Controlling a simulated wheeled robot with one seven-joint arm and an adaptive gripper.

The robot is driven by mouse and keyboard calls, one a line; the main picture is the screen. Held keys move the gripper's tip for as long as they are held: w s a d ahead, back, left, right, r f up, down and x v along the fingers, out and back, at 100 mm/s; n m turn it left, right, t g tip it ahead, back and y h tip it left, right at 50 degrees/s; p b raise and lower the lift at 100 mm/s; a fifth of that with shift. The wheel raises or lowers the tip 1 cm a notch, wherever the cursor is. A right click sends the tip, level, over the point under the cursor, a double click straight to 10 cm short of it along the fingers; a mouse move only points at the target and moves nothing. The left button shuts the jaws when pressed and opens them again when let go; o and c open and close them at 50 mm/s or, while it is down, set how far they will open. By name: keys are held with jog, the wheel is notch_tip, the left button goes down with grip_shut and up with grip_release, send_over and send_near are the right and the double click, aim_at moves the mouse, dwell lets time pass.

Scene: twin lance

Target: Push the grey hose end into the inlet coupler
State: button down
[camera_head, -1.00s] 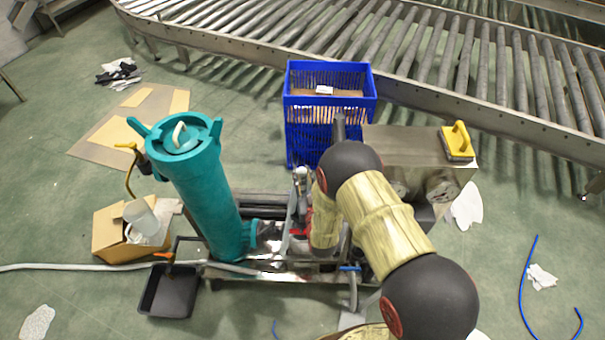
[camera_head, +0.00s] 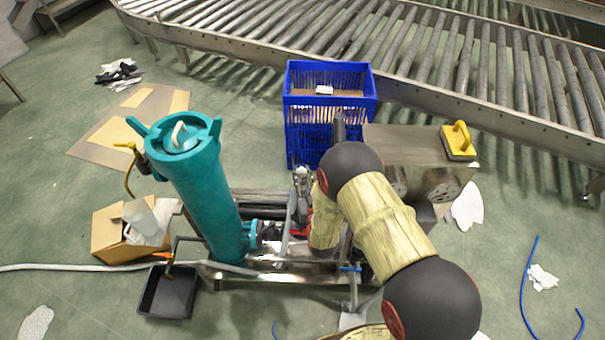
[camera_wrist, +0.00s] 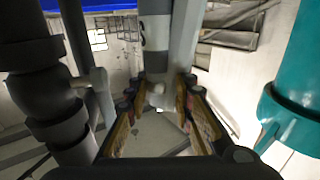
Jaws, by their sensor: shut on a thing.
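My gripper (camera_wrist: 158,100) is shut on the grey hose end (camera_wrist: 154,35) in the wrist view. This grey tube with a pale band runs up the picture from between the fingers. In the head view my arm hides most of the gripper and hose end. A teal housing (camera_head: 205,195) stands on the skid, with a side fitting (camera_head: 256,236) low on its right. The housing shows at the right of the wrist view (camera_wrist: 300,85), apart from the fingers. A dark jointed pipe (camera_wrist: 55,100) stands left of my gripper. I cannot tell which fitting is the inlet coupler.
A blue crate (camera_head: 330,115) and a steel box (camera_head: 400,145) with a yellow-handled tool (camera_head: 459,142) stand behind my arm. A black tray (camera_head: 168,292) and cardboard box (camera_head: 122,240) lie left. A roller conveyor (camera_head: 440,60) crosses the back. Floor at right is mostly clear.

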aim_at(304, 186)
jog(key=shift+f+b, duration=1.95)
jog(key=shift+f, duration=0.25)
jog(key=c, duration=1.5)
grip_release()
jog(key=shift+o, duration=0.2)
jog(key=v, duration=1.2)
